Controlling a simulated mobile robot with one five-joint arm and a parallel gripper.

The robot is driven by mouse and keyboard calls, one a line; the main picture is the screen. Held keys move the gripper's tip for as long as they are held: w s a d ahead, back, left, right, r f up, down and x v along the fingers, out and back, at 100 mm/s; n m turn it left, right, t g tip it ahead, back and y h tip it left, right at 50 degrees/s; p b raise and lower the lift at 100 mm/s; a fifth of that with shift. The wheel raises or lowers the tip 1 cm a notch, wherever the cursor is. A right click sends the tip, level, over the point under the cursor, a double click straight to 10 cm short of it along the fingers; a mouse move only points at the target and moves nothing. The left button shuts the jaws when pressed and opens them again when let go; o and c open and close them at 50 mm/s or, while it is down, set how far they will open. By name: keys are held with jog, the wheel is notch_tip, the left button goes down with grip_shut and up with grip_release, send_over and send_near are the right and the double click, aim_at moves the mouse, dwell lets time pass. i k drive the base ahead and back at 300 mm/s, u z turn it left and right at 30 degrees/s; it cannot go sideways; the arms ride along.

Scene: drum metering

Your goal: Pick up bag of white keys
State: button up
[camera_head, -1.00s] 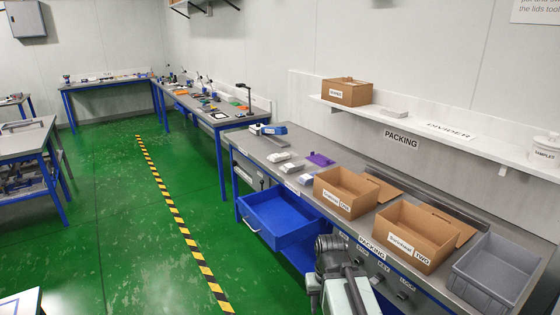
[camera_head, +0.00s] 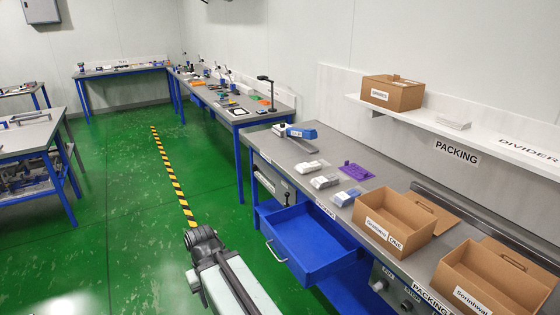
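Several small pale bags or packs lie on the packing bench (camera_head: 345,150), left of the cardboard boxes. One whitish bag (camera_head: 308,165) lies at the back. A greyer white one (camera_head: 325,181) lies in front of it, and a white pack with a bluish side (camera_head: 347,197) lies nearest. They are too small to tell which holds white keys. A purple item (camera_head: 357,171) lies just right of them. My arm shows at the bottom centre, over the floor and left of the bench. I cannot make out my gripper's fingers.
An open blue drawer (camera_head: 312,250) juts from the bench front beside my arm. Open cardboard boxes (camera_head: 393,228) (camera_head: 490,282) stand on the right. A blue device (camera_head: 300,132) sits at the bench's far end. The green floor (camera_head: 120,230) on the left is clear.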

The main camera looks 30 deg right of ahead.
aim_at(304, 168)
jog(key=u, duration=0.35)
jog(key=i, duration=2.1)
jog(key=z, duration=0.5)
jog(key=i, duration=0.7)
jog(key=z, duration=0.1)
